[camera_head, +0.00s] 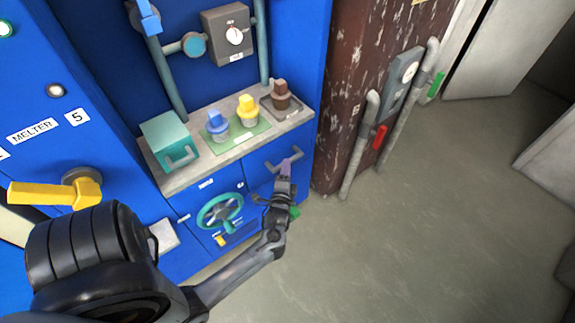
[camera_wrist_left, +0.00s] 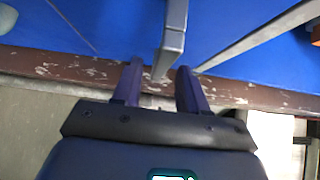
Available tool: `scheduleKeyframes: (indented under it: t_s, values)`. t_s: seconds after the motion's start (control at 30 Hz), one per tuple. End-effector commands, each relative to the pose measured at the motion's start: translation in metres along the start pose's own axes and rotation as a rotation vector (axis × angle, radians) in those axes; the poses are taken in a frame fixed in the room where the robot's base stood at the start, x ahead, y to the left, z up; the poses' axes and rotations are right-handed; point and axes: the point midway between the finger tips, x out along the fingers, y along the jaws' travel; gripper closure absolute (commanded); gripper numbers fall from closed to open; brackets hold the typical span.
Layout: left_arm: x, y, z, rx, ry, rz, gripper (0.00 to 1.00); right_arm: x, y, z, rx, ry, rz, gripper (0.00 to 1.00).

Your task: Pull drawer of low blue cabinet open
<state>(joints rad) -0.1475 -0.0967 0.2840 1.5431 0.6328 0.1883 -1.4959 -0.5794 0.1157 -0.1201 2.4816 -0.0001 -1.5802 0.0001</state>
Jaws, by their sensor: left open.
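The low blue cabinet (camera_head: 182,208) stands under a grey countertop. Its drawer front (camera_head: 262,176) at the right looks flush with the cabinet face. A grey bar handle (camera_head: 272,165) is on that front. My left gripper (camera_head: 287,163) is at the handle, its purple fingers over the right part of the bar. In the left wrist view the fingers (camera_wrist_left: 157,72) are spread apart, with the grey handle bar (camera_wrist_left: 172,42) reaching down between them. I cannot tell whether either finger touches it. My gripper and forearm hide part of the cabinet front below the handle. My right gripper is not seen.
A teal handwheel (camera_head: 220,211) sits left of the drawer. The countertop (camera_head: 235,153) holds a teal box (camera_head: 170,140) and small blue, yellow and brown items. A rusty brown panel with pipes stands to the right. The grey floor (camera_head: 400,230) in front is clear.

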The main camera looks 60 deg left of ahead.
Motion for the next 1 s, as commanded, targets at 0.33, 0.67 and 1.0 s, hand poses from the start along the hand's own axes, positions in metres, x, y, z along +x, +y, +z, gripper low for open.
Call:
scheduleKeyframes:
  t_s: [0.33, 0.67, 1.0]
  values:
    - [0.033, 0.000, 0.000, 0.000, 0.000, -0.001, 0.57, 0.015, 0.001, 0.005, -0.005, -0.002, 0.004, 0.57]
    - [0.035, -0.001, 0.000, 0.000, 0.000, 0.000, 0.57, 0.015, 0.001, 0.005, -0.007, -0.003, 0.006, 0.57]
    - [0.035, -0.001, 0.000, 0.000, 0.000, -0.001, 1.00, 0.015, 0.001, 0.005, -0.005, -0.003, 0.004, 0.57]
